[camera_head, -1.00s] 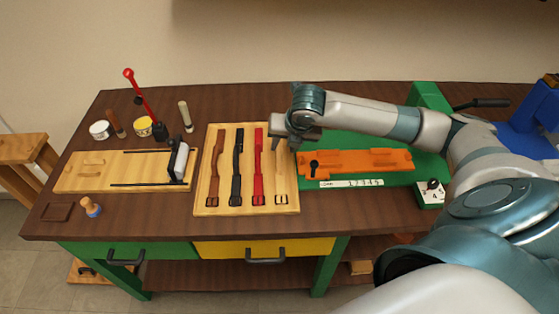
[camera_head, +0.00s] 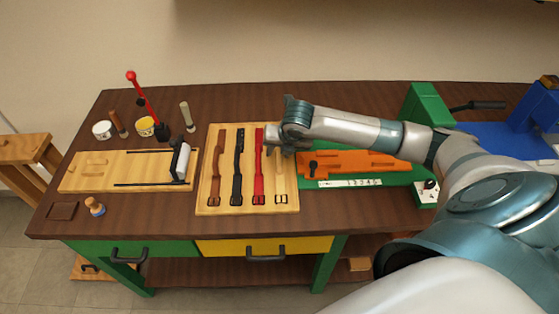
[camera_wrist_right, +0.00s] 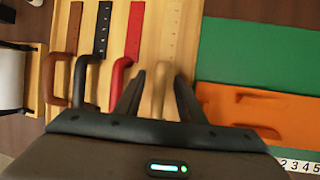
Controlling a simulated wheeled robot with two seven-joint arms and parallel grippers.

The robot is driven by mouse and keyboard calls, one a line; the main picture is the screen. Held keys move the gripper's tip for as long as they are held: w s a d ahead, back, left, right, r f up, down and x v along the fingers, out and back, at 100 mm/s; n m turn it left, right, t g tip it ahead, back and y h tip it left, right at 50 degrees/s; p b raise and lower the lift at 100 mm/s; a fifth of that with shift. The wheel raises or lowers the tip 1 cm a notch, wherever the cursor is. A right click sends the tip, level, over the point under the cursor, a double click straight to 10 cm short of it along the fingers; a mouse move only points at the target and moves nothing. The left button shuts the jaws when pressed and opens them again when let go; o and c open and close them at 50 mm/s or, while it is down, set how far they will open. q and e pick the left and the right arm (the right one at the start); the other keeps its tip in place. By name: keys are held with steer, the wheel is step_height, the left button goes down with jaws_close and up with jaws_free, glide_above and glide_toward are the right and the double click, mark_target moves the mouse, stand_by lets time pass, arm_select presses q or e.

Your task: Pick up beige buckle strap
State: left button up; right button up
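The beige buckle strap (camera_head: 281,188) lies at the right end of a row of straps on the light wooden board (camera_head: 223,208). Its buckle end shows in the head view, and its upper part is hidden by my right gripper (camera_head: 279,148). In the right wrist view, the beige strap (camera_wrist_right: 167,45) runs up the board and passes between the dark fingers of my right gripper (camera_wrist_right: 158,92). The fingers stand apart on either side of the strap, with gaps visible. I cannot tell their exact height above it. My left gripper is not in view.
Red (camera_head: 259,170), black (camera_head: 237,170) and brown (camera_head: 217,170) straps lie to the left on the same board. An orange fixture (camera_head: 350,163) on a green base stands close on the right. A wooden jig (camera_head: 90,180) lies farther left.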

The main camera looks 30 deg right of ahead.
mark_target(279, 149)
steer(key=shift+c, duration=0.4)
jaws_close()
steer(key=shift+r, duration=0.2)
steer(key=shift+w+r+b, duration=0.1)
steer(key=shift+r+b, duration=0.35)
steer(key=shift+r, duration=0.15)
step_height(279, 149, up, 2)
steer(key=shift+r+b, duration=0.25)
steer(key=shift+b, duration=0.3)
steer(key=s+d+r+b, duration=0.3)
steer(key=s+d+r, duration=0.4)
steer(key=s, duration=0.2)
steer(key=shift+d, duration=0.2)
steer(key=shift+s, duration=0.1)
